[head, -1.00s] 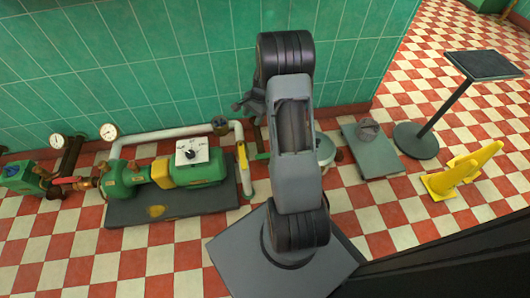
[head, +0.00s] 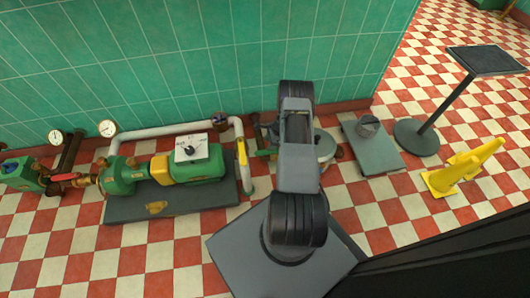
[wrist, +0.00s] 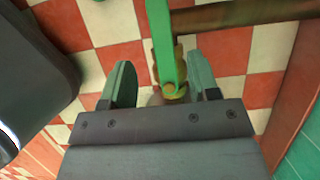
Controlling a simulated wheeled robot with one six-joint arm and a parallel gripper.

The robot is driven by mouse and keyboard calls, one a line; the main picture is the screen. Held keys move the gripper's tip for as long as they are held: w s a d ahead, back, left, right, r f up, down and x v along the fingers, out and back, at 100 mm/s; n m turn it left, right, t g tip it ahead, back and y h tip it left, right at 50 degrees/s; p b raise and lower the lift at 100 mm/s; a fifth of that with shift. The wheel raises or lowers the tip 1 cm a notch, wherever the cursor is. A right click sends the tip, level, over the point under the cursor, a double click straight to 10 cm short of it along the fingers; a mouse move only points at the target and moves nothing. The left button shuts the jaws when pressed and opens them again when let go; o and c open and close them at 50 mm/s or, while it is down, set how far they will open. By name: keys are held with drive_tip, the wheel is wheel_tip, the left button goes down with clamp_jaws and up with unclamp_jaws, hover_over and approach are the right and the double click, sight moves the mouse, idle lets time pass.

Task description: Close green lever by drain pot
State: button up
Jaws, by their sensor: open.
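In the wrist view the green lever (wrist: 163,42) runs down from the top edge to a brassy valve pivot (wrist: 172,90) on a brown pipe (wrist: 235,15). My gripper (wrist: 160,78) is open, with one finger on each side of the lever's pivot end. Gaps show on both sides, so the fingers do not appear to grip it. In the head view the pot (head: 325,147) is partly hidden by my arm, which also hides most of the gripper and lever.
A green pump (head: 195,168) with pipes and gauges stands to the left on a dark base. The green tiled wall (head: 170,60) is behind.

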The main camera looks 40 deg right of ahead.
sight(263, 152)
drive_tip(key=b+x, duration=0.2)
drive_tip(key=x, duration=0.5)
drive_tip(key=shift+c, duration=0.2)
